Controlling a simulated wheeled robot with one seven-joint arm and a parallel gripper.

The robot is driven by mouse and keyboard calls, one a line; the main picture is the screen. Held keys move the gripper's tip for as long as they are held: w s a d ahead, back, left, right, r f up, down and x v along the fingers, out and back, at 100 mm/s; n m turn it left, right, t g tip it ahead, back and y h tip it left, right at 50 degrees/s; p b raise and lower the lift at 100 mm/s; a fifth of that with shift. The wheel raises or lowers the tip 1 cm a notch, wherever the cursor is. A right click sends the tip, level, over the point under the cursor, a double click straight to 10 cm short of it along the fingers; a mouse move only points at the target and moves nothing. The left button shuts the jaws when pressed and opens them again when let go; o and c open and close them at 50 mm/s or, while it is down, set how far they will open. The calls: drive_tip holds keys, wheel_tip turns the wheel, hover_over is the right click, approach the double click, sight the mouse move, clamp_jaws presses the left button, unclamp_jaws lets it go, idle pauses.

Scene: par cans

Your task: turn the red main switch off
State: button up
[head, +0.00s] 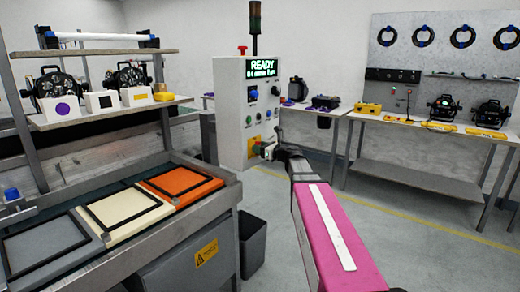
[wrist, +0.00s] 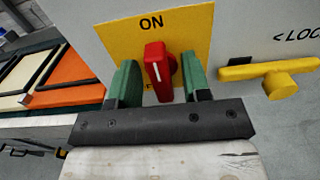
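The red main switch (wrist: 158,72) is a red handle with a white line, on a yellow plate (wrist: 193,32) marked ON at the top. The handle stands upright, its line toward ON. Lettering below is mostly hidden by the handle and my gripper. My gripper (wrist: 161,62) is open, its green fingers on either side of the handle. The left finger looks very close to it; a gap shows on the right. Contact cannot be told. In the head view my gripper (head: 267,151) is at the lower front of the grey control cabinet (head: 231,105), and the switch is hard to make out.
A yellow lever (wrist: 270,75) beside LOC lettering sits right of the switch. The cabinet display (head: 262,68) reads READY. A bench with coloured trays (head: 180,183) stands left, a dark bin (head: 251,243) below. A lamp table (head: 430,125) is at the right; floor between is clear.

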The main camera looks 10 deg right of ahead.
clamp_jaws()
drive_tip(key=shift+n, duration=0.4)
drive_tip(key=n, duration=0.3)
drive_tip(key=shift+s+a+n, duration=0.1)
drive_tip(key=shift+n, duration=0.3)
drive_tip(key=n, duration=0.4)
drive_tip(key=shift+s+a+f, duration=0.1)
drive_tip(key=n, duration=0.5)
drive_tip(key=shift+f, duration=0.1)
drive_tip(key=n, duration=0.4)
drive_tip(key=shift+s+f, duration=0.1)
drive_tip(key=shift+n, duration=0.3)
